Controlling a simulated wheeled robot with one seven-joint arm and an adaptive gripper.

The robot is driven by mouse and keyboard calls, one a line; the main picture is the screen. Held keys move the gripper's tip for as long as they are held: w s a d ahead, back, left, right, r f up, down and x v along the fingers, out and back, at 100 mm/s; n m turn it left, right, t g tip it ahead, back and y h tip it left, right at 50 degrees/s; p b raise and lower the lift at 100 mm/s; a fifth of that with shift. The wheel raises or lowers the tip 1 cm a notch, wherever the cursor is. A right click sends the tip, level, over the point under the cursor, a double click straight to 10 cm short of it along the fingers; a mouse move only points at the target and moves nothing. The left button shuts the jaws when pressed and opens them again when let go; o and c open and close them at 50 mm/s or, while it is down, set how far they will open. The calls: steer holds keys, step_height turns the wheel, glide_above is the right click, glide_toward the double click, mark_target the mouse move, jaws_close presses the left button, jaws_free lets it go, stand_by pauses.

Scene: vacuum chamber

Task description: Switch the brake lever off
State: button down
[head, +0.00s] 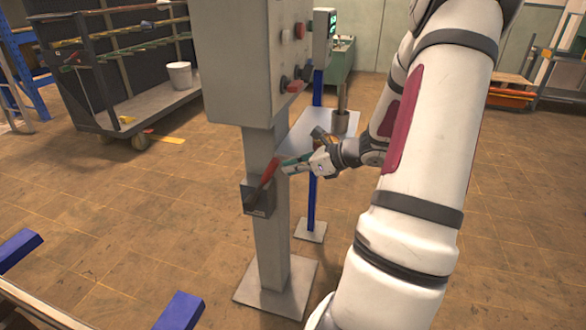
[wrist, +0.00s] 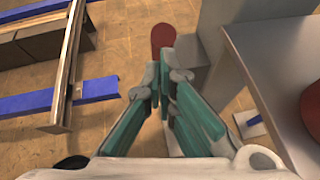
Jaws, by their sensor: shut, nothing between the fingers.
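The brake lever (head: 268,172) has a red handle and sits on a dark box (head: 257,198) on the grey post of the control cabinet. Its handle slants up and to the right from the box. My gripper (head: 286,165), with green and grey fingers, is shut and empty just right of the handle's upper end. In the wrist view the red handle end (wrist: 163,36) shows just beyond the shut fingertips (wrist: 165,70). I cannot tell whether they touch it. The lower part of the lever is hidden in the wrist view.
The grey cabinet (head: 235,60) with knobs stands above the lever. A small grey table (head: 345,121) on a blue post stands behind the gripper. Blue-ended bars (head: 180,312) lie at front left. A cart (head: 150,108) with a bucket stands at back left. Tiled floor between is clear.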

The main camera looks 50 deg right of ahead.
mark_target(274, 162)
steer(key=w+a+r+g+p, duration=0.1)
steer(key=w+a+r+p, duration=0.1)
steer(key=w+r, duration=0.1)
steer(key=shift+w+h, duration=0.3)
steer(key=shift+w, duration=0.6)
steer(key=shift+r, duration=0.1)
